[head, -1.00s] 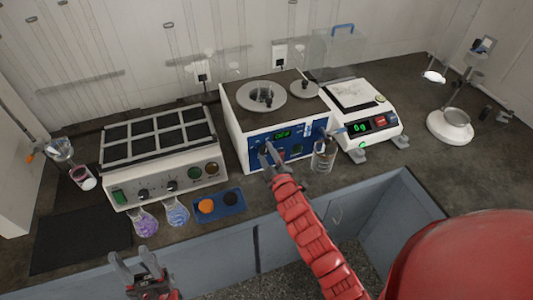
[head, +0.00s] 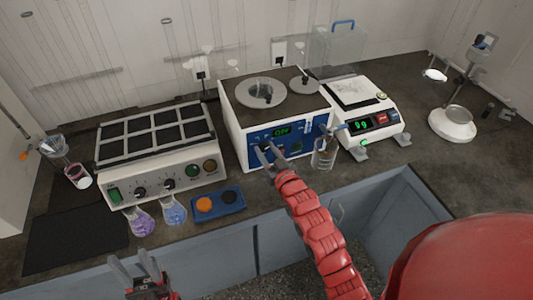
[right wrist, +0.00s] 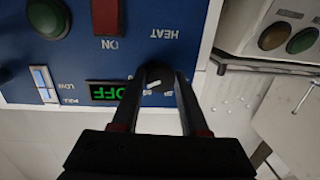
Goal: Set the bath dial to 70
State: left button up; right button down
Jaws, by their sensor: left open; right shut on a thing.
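The water bath (head: 240,122) is a white box with a blue front panel and round lids on top. Its green display (head: 282,131) reads OFF, upside down in the right wrist view (right wrist: 116,92). The black bath dial (right wrist: 153,80) with a white pointer line sits beside the display. My right gripper (head: 266,150) is at the panel; in the right wrist view its fingers (right wrist: 155,85) are shut on the dial, one on each side. The scale marks are partly hidden by the fingers. My left gripper (head: 135,268) is open and empty at the lower left, in front of the counter.
A multi-place heater (head: 160,150) with knobs stands left of the bath. Flasks (head: 140,222) and a blue tray (head: 222,207) lie in front of it. A beaker (head: 323,154) stands close right of my right gripper, and a balance (head: 365,112) stands further right.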

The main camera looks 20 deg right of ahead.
jog(key=shift+f+m+b, duration=0.2)
jog(key=shift+m+b, duration=0.4)
jog(key=shift+m, duration=0.5)
jog(key=shift+c, duration=2.1)
grip_release()
jog(key=shift+r, duration=0.1)
jog(key=s+d, duration=0.2)
jog(key=s, duration=1.5)
jog(key=shift+s+r, duration=0.15)
jog(key=shift+r, duration=0.3)
